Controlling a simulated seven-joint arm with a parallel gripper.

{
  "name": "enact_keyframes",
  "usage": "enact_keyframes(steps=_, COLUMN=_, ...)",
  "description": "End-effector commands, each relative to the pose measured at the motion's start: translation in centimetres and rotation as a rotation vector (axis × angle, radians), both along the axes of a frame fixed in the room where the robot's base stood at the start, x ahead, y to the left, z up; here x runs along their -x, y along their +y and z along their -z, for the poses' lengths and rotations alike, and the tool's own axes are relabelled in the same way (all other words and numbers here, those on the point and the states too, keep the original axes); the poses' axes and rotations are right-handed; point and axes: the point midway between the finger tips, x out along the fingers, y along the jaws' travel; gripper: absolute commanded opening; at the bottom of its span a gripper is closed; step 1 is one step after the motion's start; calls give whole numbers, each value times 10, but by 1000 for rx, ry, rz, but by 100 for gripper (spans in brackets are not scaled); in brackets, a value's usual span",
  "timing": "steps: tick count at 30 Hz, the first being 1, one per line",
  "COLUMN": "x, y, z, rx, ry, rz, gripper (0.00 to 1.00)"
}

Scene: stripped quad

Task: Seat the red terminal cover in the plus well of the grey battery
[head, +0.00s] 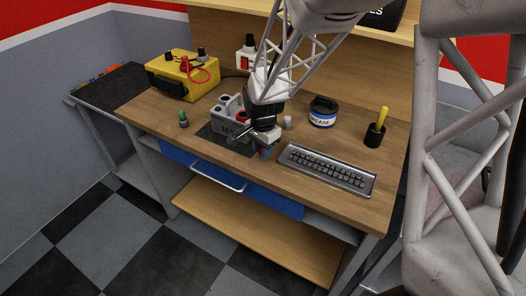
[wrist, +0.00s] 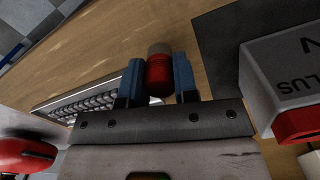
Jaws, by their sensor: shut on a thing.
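In the wrist view, my gripper (wrist: 158,85) is shut on the red terminal cover (wrist: 158,77), a short red cylinder with a grey end, between its blue fingertips. In the head view, my gripper (head: 265,151) is at the front right of the grey battery, and the held cover is mostly hidden. The grey battery (head: 218,127) stands on a dark mat on the bench. In the wrist view, the battery (wrist: 265,75) is at the right with "PLUS" lettering and a red part beside it. The held cover is apart from the battery. The inside of the plus well is not visible.
A keyboard-like metal tray (head: 325,168) lies right of the gripper. A small grey piece (head: 287,122), a grease tin (head: 322,113) and a black cup (head: 375,135) stand behind. A green-topped piece (head: 183,119) and yellow box (head: 180,80) are left. The front-left bench is clear.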

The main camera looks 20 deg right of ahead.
Motion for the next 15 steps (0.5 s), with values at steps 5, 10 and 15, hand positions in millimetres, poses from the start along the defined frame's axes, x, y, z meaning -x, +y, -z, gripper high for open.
enact_keyframes(steps=5, x=5, y=0, z=-19, rx=0, ry=0, rz=0, gripper=6)
enact_keyframes(steps=10, x=27, y=0, z=-21, rx=0, ry=-1, rz=0, gripper=6)
enact_keyframes(steps=15, x=53, y=-1, z=-24, rx=0, ry=-2, rz=0, gripper=6)
